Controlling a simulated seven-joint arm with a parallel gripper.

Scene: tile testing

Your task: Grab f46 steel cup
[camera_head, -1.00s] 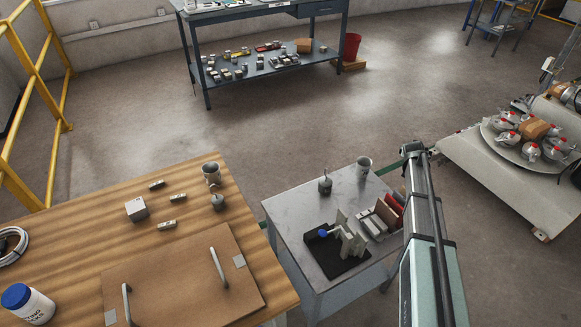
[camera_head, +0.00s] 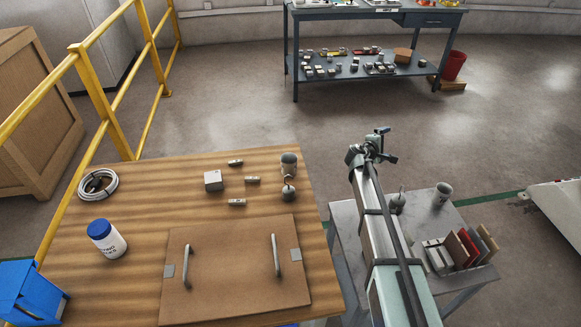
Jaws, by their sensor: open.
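Two grey steel-looking cups are in view, and I cannot read a mark on either to tell which is f46. One cup (camera_head: 288,164) stands upright at the back right of the wooden table (camera_head: 140,180), just behind a small grey weight with a hook (camera_head: 288,192). The other cup (camera_head: 442,194) stands upright on the grey metal table (camera_head: 345,222). My gripper (camera_head: 381,146) is at the far end of my raised arm, between the two cups in the picture and apart from both. It is open, with nothing seen in it.
A brown board with two handles (camera_head: 225,268) covers the front of the wooden table. Upright tiles (camera_head: 468,246) and a second hooked weight (camera_head: 397,202) are on the metal table. A yellow rail (camera_head: 105,105) runs at left.

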